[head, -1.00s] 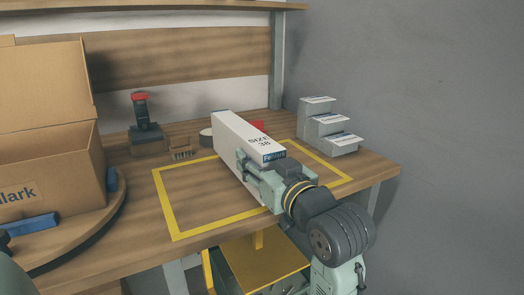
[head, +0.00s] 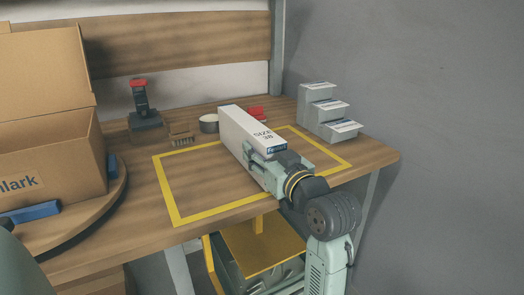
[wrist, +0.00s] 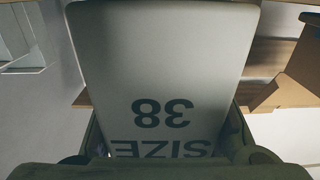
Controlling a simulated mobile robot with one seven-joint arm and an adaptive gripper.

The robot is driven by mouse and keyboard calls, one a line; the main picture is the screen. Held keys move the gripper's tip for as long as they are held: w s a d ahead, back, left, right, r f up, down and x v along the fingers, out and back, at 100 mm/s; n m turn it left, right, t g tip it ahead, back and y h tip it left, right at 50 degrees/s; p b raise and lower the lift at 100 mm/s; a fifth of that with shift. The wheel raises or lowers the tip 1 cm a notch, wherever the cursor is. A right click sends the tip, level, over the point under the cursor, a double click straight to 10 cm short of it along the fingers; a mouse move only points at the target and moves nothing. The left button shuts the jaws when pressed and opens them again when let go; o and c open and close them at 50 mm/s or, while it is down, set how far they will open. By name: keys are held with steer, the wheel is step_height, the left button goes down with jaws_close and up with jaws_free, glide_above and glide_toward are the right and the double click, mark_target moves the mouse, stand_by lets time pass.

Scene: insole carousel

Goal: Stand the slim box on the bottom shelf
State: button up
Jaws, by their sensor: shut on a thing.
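The slim box (head: 245,132) is white and long, with "SIZE 38" printed near its near end and a blue label on that end. My gripper (head: 265,166) is shut on the near end of the box, with its fingers along the sides. The box lies lengthwise, pointing away toward the back of the bench, over the yellow taped square (head: 176,193). I cannot tell whether it touches the bench top. In the wrist view the white box (wrist: 165,60) fills the middle, its print upside down. Below the bench is a yellow-topped shelf or cart (head: 262,250), partly hidden by my arm.
A cardboard carton (head: 50,155) stands on a round turntable (head: 95,220) at left, with a blue item beside it. A red-topped tool (head: 142,105), brush (head: 181,135), tape roll (head: 209,123) and red item (head: 256,113) sit at the back. Grey stepped holders (head: 328,115) stand at right.

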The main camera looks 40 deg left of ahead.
mark_target(277, 151)
steer(key=o, duration=1.2)
steer(key=shift+o, duration=0.2)
steer(key=shift+f, duration=0.15)
steer(key=shift+o, duration=0.3)
steer(key=b+v, duration=0.2)
steer(key=v, duration=0.8)
steer(key=shift+s+f, duration=0.25)
steer(key=shift+f, duration=0.25)
steer(key=shift+o, duration=0.2)
steer(key=shift+d+r, duration=0.2)
step_height(277, 151, up, 4)
steer(key=p, duration=0.4)
steer(key=shift+a+f, duration=0.15)
steer(key=shift+f, duration=0.05)
steer(key=shift+w+r+p, duration=0.1)
steer(key=shift+r+p, duration=0.15)
steer(key=shift+p, duration=0.3)
steer(key=shift+w+a+p, duration=0.1)
steer(key=shift+w+p, duration=0.1)
steer(key=shift+p, duration=0.35)
